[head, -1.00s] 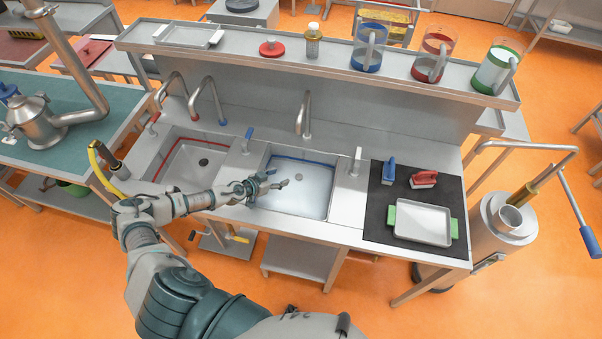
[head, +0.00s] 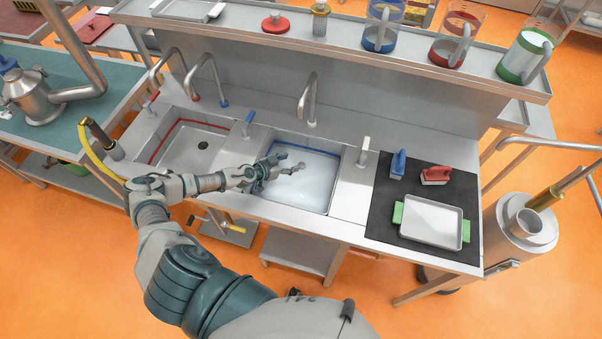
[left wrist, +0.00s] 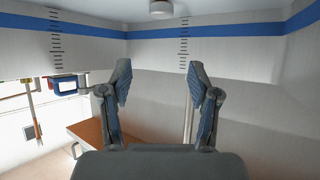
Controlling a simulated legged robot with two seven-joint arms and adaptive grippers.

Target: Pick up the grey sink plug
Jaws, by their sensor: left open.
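A small grey round thing that looks like the sink plug (head: 300,166) shows in the right basin (head: 318,190), just right of my left gripper's tips. My left gripper (head: 286,166) is over this basin, open and empty. In the left wrist view the two fingers (left wrist: 160,85) stand wide apart with nothing between them. A grey round piece (left wrist: 161,8) is cut off at the top edge of that view; I cannot tell surely that it is the plug. My right gripper is out of view.
A tap (head: 308,100) stands behind the right basin. The left basin (head: 195,145) lies to the left. A black mat (head: 382,222) to the right bears a grey tray (head: 432,222), a blue brush (head: 397,163) and a red brush (head: 436,175). A shelf with jugs runs behind.

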